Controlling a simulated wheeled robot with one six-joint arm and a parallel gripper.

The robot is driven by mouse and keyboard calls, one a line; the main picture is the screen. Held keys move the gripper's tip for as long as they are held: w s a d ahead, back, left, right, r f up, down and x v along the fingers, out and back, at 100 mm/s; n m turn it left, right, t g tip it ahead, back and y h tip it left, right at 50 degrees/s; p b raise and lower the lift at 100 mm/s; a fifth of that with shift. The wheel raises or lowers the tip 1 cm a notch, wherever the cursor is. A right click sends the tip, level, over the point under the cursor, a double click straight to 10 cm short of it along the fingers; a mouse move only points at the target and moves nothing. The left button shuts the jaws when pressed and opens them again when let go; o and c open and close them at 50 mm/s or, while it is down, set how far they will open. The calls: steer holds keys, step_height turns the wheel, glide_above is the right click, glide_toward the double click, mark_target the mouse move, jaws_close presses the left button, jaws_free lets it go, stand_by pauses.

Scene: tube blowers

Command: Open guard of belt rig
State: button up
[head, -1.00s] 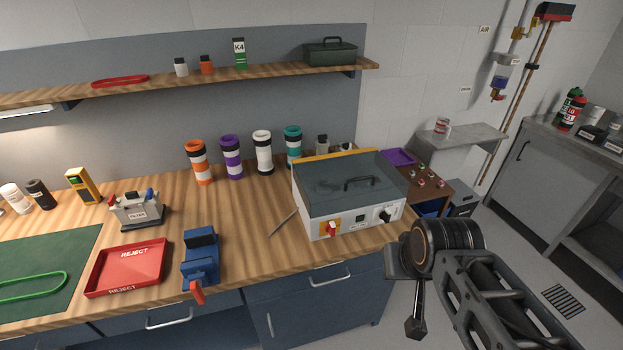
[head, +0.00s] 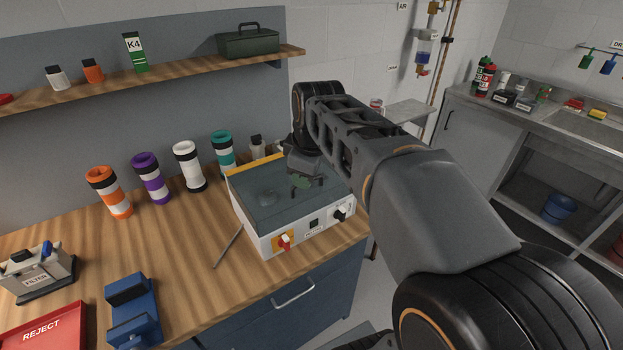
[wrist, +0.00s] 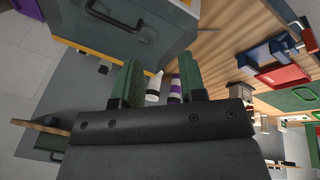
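The belt rig (head: 290,243) is a pale box at the bench's right end. Its dark see-through guard (head: 262,197) lies closed on top. The guard's black handle (head: 313,184) is partly hidden by my gripper (head: 301,180), which hangs over the guard. In the wrist view the green fingers of my gripper (wrist: 158,70) stand apart with nothing held between them. There the handle (wrist: 118,20) lies above and left of the fingertips, not between them.
Orange (head: 109,192), purple (head: 151,178), white (head: 188,166) and teal (head: 223,153) banded tubes stand left of and behind the rig. A thin grey rod (head: 228,246) lies by its left side. A shelf (head: 180,77) runs above. A blue device (head: 133,310) stands at front left.

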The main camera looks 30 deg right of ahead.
steer(key=w+d+r+n+g+b, duration=0.1)
steer(key=w+d+n+b, duration=0.1)
steer(key=w+d+n, duration=0.65)
steer(key=shift+n, duration=0.95)
steer(key=x, duration=0.9)
steer(key=a+x, duration=0.1)
steer(key=x, duration=0.3)
steer(key=shift+w+a+f, duration=0.1)
steer(key=shift+w+f, duration=0.2)
steer(key=shift+w, duration=0.1)
steer(key=shift+c, duration=0.4)
jaws_close()
